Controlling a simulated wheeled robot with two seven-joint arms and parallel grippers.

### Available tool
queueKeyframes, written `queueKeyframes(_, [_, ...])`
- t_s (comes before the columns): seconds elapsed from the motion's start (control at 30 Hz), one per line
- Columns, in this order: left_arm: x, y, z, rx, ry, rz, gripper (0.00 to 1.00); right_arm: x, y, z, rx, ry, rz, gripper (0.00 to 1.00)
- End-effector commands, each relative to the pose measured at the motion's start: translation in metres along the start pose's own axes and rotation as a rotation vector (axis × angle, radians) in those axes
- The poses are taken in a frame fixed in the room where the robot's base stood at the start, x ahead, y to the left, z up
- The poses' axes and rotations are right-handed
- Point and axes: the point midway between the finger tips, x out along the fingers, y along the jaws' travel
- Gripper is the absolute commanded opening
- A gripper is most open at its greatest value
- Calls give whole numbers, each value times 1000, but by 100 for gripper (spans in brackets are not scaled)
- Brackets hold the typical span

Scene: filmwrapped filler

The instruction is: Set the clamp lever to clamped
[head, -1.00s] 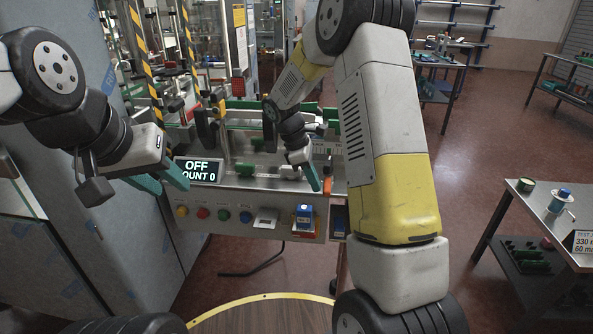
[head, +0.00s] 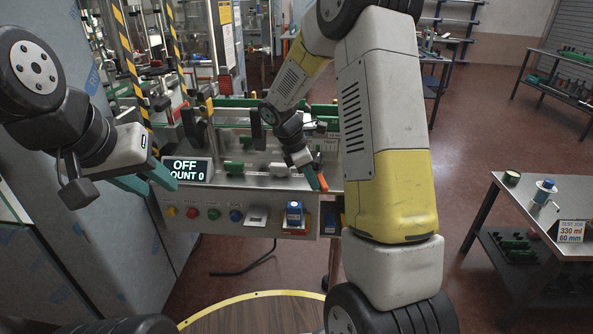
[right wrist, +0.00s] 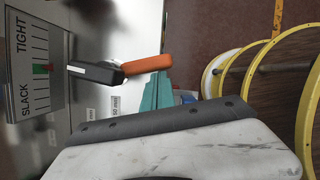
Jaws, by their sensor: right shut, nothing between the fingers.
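The clamp lever has an orange handle (right wrist: 147,65) on a black arm (right wrist: 95,72), reaching out from the machine's metal panel in the right wrist view. In the head view its orange handle (head: 321,184) shows at the right end of the machine front. My right gripper (head: 316,184) is shut and empty, right against or beside the handle. In the right wrist view its teal fingers (right wrist: 156,90) lie at the handle's lower side; I cannot tell whether they touch. My left gripper (head: 162,184) appears open and empty, left of the machine's display.
The display (head: 187,170) reads OFF and COUNT 0. Coloured buttons (head: 213,214) line the panel below, with a blue box (head: 294,212) to their right. A SLACK to TIGHT scale (right wrist: 38,70) is beside the lever. A side table (head: 480,222) stands at right, with open floor before it.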

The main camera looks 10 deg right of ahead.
Motion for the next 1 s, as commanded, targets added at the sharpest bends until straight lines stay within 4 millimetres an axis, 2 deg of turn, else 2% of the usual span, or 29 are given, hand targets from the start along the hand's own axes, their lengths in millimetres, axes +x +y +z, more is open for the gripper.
queueKeyframes(0.3, [0,0,0,0,0,0,36,9,-8,23,-278,0,112,0])
queueKeyframes(0.7, [0,0,0,0,0,0,36,19,-7,48,-583,0,234,0])
queueKeyframes(1.0, [0,0,0,0,0,0,36,23,-3,57,-625,0,251,0])
